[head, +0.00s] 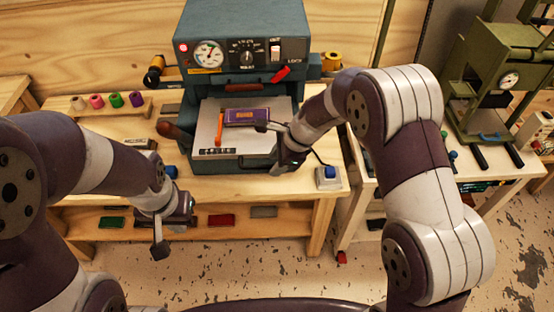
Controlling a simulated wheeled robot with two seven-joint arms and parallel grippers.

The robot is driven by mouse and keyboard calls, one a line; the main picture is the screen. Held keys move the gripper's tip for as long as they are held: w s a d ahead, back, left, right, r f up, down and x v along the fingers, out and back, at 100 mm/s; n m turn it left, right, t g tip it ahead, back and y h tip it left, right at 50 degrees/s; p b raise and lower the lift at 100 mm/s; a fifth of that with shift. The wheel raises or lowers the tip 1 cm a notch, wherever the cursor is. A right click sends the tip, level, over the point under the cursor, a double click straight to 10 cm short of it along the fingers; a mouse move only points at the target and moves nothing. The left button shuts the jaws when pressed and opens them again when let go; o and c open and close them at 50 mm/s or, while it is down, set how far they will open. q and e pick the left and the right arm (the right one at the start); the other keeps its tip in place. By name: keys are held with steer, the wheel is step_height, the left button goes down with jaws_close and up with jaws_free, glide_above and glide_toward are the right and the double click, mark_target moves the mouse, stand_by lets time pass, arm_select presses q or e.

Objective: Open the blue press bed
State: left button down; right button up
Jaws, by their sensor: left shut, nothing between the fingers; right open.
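The blue press (243,35) stands on the wooden bench, with a gauge, a dial and a red lever by the word LOCK on its front. Its bed (207,115) is a pale plate in the opening below, showing in front of the upper housing. A purple block (246,117) with a gold label and an orange stick (219,129) lie on it. My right gripper (272,148) is open over the bed's right front part, near the block; contact is unclear. My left gripper (160,245) is shut and empty, low in front of the bench, left of the press.
A brown-knobbed handle (174,130) juts from the press's left side. A blue button box (327,176) sits at the bench's right front. Coloured spools (115,100) stand at left. A green press (499,70) stands on another bench at right.

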steer(key=b+v, duration=0.1)
steer(key=v, duration=1.1)
steer(key=shift+r+b, duration=0.3)
steer(key=shift+s, duration=0.1)
steer(key=s+d+f+n+h, duration=0.1)
steer(key=s+d+f+n, duration=0.2)
steer(key=s+n, duration=0.2)
steer(key=s+d+f+n+h+b, duration=0.1)
steer(key=s+d+f+n+h, duration=0.1)
steer(key=s+n, duration=0.4)
steer(key=s+d+f+n+h, duration=0.1)
steer(key=s+d+f+n, duration=0.3)
steer(key=s+d+n, duration=0.2)
steer(key=shift+n+g+h, duration=0.3)
stand_by(0.3)
